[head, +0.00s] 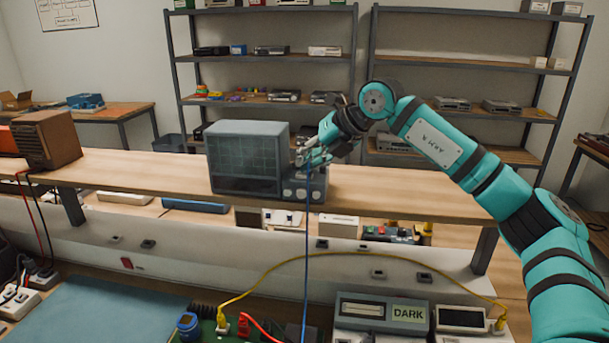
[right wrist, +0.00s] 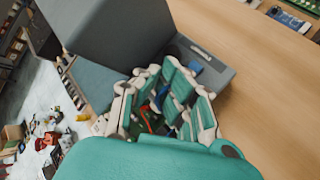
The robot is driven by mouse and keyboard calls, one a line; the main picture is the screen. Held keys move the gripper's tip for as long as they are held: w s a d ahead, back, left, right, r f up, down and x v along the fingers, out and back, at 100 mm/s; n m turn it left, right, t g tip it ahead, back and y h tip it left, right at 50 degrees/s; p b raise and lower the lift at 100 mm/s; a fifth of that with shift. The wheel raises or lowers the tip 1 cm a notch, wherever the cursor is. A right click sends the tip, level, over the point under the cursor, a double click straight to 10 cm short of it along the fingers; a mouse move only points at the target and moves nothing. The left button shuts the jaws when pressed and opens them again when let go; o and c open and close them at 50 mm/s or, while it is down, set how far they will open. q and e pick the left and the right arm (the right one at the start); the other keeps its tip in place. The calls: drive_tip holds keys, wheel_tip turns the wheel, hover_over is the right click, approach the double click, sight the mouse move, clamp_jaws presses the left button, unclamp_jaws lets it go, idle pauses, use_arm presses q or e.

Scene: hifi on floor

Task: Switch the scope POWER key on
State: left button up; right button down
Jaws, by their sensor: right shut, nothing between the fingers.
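The scope (head: 246,158) is a grey box with a dark gridded screen, standing on the raised wooden shelf. Its lower control panel (head: 302,186) with knobs sticks out at the right of the screen. My right gripper (head: 303,160) is shut and empty, at the upper front of that panel. In the right wrist view the gripper (right wrist: 168,100) covers much of the panel and the scope's grey casing (right wrist: 100,40) is beside it. The POWER key cannot be made out; the gripper may hide it. A blue cable (head: 307,245) hangs down from the panel. My left gripper is not in view.
The wooden shelf (head: 400,192) is clear right of the scope. A brown wooden box (head: 47,139) stands at its left. Below are a grey device labelled DARK (head: 380,312), a yellow cable (head: 262,280), a green board (head: 210,328) and a blue mat (head: 95,312).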

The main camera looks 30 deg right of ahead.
idle(0.4)
drive_tip(key=shift+r+p, duration=0.4)
wheel_tip(320, 180, up, 6)
drive_tip(key=p, duration=0.4)
drive_tip(key=shift+p, duration=0.4)
